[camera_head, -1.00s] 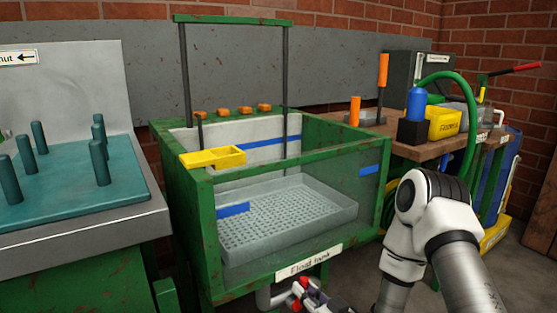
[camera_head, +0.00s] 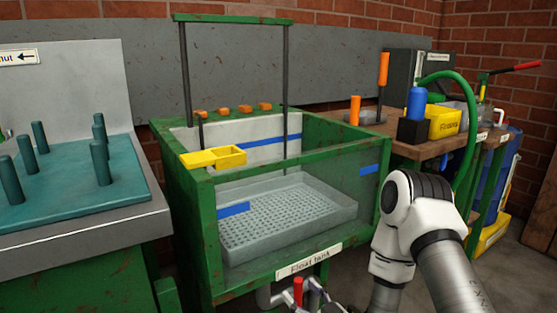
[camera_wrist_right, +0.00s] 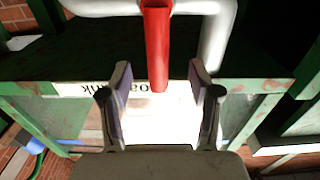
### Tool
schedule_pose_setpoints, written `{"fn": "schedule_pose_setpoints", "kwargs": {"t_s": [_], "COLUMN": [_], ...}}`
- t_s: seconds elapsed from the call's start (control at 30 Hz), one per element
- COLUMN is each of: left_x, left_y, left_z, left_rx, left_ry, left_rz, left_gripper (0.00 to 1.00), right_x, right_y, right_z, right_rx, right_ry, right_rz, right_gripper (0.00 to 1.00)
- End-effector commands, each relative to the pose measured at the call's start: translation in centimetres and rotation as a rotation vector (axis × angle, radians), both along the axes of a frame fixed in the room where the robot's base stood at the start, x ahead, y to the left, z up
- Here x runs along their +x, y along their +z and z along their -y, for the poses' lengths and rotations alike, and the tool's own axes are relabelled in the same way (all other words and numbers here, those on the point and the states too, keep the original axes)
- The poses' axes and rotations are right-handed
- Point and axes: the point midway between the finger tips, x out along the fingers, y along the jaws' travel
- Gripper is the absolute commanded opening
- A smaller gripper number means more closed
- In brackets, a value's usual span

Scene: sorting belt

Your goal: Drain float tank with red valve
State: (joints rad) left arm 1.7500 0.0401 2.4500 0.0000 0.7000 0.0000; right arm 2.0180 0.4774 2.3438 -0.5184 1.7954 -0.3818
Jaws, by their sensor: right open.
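The float tank (camera_head: 205,225) is a green-framed tank with clear walls and a label on its front lower rail. A grey perforated tray (camera_head: 335,208) lies inside; I cannot tell the water level. The red valve handle (camera_head: 298,288) stands upright by the pale pipe under the tank's front. In the right wrist view the red handle (camera_wrist_right: 158,45) hangs from the pipe in the picture. My right gripper (camera_wrist_right: 160,80) is open, with the handle's end between its fingertips and a gap on each side. In the head view the gripper is mostly cut off at the bottom edge. My left gripper is out of view.
A teal board with pegs (camera_head: 70,190) is at left. A yellow tray (camera_head: 200,160) hangs on the tank's rim. A wooden bench (camera_head: 400,150) at right holds a blue bottle (camera_head: 416,103), a yellow bin (camera_head: 446,122) and a green hose.

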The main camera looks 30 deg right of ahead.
Motion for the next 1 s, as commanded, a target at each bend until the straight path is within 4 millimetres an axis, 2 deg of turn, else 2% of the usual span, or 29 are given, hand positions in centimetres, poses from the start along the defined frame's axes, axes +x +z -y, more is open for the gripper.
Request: {"fn": "schedule_pose_setpoints", "kwargs": {"t_s": [0.4, 0.6, 1.0], "left_x": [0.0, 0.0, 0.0], "left_y": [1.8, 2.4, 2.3], "left_z": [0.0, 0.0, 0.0], "left_rx": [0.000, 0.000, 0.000], "left_ry": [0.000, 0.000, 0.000], "left_rz": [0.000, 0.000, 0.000], "left_gripper": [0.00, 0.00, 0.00], "right_x": [-5.1, -7.0, -7.1], "right_y": [0.2, 0.2, 0.1], "right_z": [0.4, 0.6, 0.6], "right_rx": [0.002, 0.002, 0.001], "right_ry": [-0.002, -0.001, -0.001], "right_rz": [-0.004, -0.001, 0.001], "right_gripper": [0.62, 0.62, 0.62]}}
